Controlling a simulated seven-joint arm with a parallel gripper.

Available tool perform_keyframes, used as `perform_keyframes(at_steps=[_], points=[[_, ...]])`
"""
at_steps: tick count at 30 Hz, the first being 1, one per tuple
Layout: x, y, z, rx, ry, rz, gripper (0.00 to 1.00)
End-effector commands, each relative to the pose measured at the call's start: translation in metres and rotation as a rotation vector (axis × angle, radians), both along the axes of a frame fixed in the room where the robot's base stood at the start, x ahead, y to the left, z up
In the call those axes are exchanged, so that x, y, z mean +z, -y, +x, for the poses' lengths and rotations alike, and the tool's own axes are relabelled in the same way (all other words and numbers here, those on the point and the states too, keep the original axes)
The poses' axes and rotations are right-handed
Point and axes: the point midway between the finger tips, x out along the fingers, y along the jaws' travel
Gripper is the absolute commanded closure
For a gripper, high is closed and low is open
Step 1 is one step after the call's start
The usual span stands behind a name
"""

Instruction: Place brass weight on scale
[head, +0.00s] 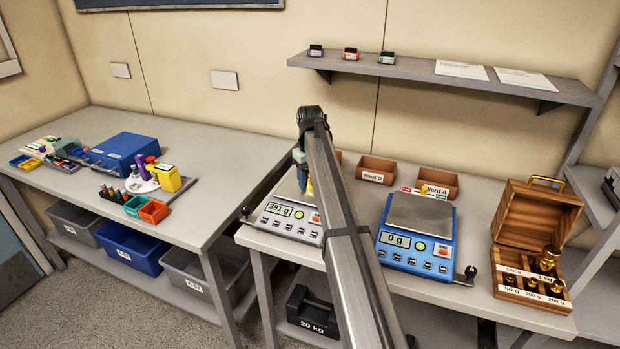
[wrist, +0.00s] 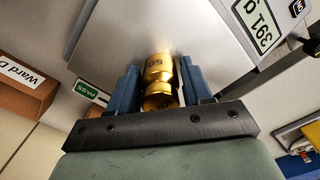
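My gripper (wrist: 160,85) points down over the left scale, with a brass weight (wrist: 160,80) between its fingers; they appear to close on its sides. The weight's marking is only partly readable. In the head view, the weight (head: 309,187) shows as a bit of gold beside my arm, which hides much of it. The weight's far end is at the plate of the left, white scale (head: 290,221), and appears to touch it. That scale reads 391 g, also partly visible in the wrist view (wrist: 262,25). The right, blue scale (head: 416,232) has an empty plate and reads 0 g.
An open wooden box (head: 533,225) with several brass weights stands at the right. Small cardboard bins (head: 376,169) line the back, one labelled Ward D (wrist: 25,88). A shelf (head: 410,66) hangs above. The left table (head: 225,150) holds a blue box (head: 125,150) and small containers.

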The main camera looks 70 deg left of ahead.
Motion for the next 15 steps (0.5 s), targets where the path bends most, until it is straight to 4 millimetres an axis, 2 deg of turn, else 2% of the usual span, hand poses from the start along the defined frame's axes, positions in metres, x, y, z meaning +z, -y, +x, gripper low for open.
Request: perform_keyframes(at_steps=[1,5,15], points=[[0.0000,0.0000,0.0000,0.000,0.000,0.000,0.46],[0.0000,0.0000,0.0000,0.000,0.000,0.000,0.35],[0.0056,-0.0002,0.0001,0.000,0.000,0.000,0.35]])
